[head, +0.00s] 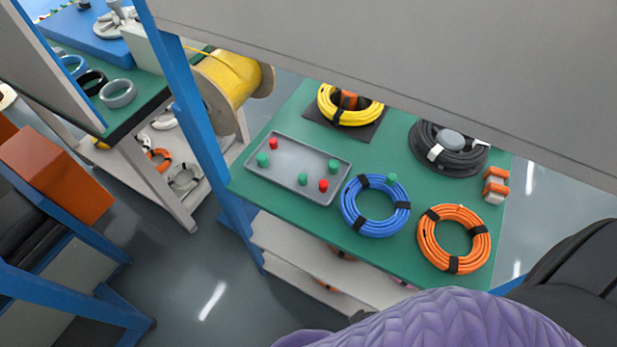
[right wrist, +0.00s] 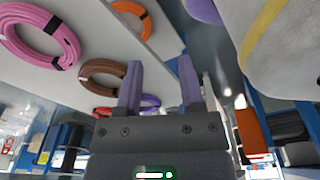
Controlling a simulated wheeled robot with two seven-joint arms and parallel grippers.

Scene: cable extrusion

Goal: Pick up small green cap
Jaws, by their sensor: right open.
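Small green caps lie in a grey tray (head: 290,187) on the green table: one at its left end (head: 262,159), one at its front edge (head: 303,179) and one at its right end (head: 333,166). My left gripper is not in view.
Two red caps (head: 273,143) (head: 323,186) share the tray. Blue (head: 348,208), orange (head: 424,245), yellow (head: 325,106) and black (head: 424,150) coils lie on the table. A blue post (head: 205,130) stands left, and a grey panel (head: 420,60) overhangs the back. In the wrist view, pink (right wrist: 60,60) and brown (right wrist: 88,72) coils lie nearby.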

